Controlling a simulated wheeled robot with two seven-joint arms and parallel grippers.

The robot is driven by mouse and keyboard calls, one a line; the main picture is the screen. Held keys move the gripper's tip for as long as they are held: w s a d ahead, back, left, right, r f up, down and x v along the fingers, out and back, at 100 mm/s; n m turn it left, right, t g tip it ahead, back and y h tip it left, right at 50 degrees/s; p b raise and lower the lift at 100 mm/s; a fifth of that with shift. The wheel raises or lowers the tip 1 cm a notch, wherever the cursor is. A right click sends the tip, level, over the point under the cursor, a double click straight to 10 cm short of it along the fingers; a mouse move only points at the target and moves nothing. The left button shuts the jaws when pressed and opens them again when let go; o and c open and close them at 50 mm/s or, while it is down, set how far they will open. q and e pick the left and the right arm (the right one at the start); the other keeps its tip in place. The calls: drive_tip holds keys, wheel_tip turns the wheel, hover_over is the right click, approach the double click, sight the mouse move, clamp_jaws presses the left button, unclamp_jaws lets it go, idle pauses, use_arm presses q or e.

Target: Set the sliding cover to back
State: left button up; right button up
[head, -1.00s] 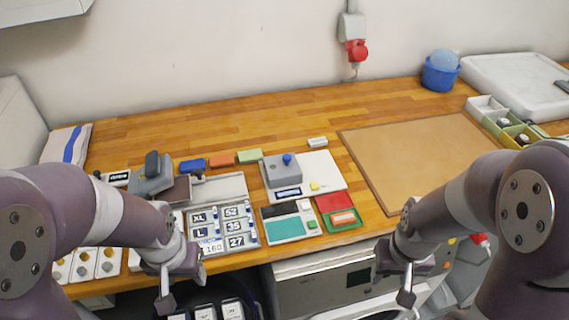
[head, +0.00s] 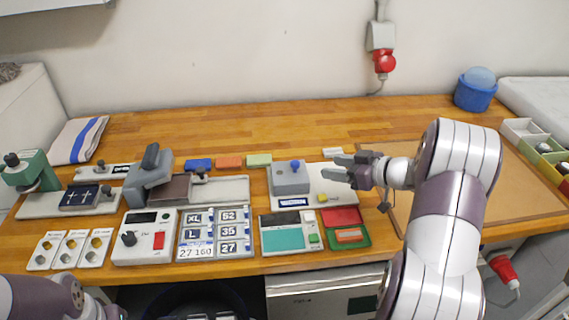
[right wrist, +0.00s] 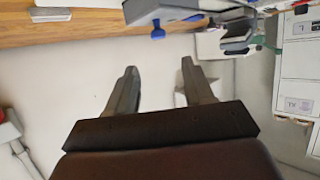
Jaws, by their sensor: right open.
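A grey block with a blue knob (head: 295,164), which looks like the sliding cover (head: 289,182), sits on the left part of a white base plate (head: 335,196). A dark label strip and a yellow button are at the plate's front. My right gripper (head: 338,168) is open and empty, just right of the grey block and apart from it, fingers pointing left. In the right wrist view the blue knob (right wrist: 157,31) shows beyond the open fingers of the gripper (right wrist: 158,66). My left arm shows at the lower left; its gripper is out of view.
A lever device (head: 150,180) with a brown plate stands to the left. A teal-screen panel (head: 284,238) and red and green trays (head: 345,215) lie in front. A tan board (head: 515,200) is at right. The bench behind is mostly clear.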

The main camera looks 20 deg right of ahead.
sight(297, 163)
drive_tip(key=x, duration=1.2)
drive_tip(key=shift+w+f, duration=0.1)
drive_tip(key=shift+w, duration=0.2)
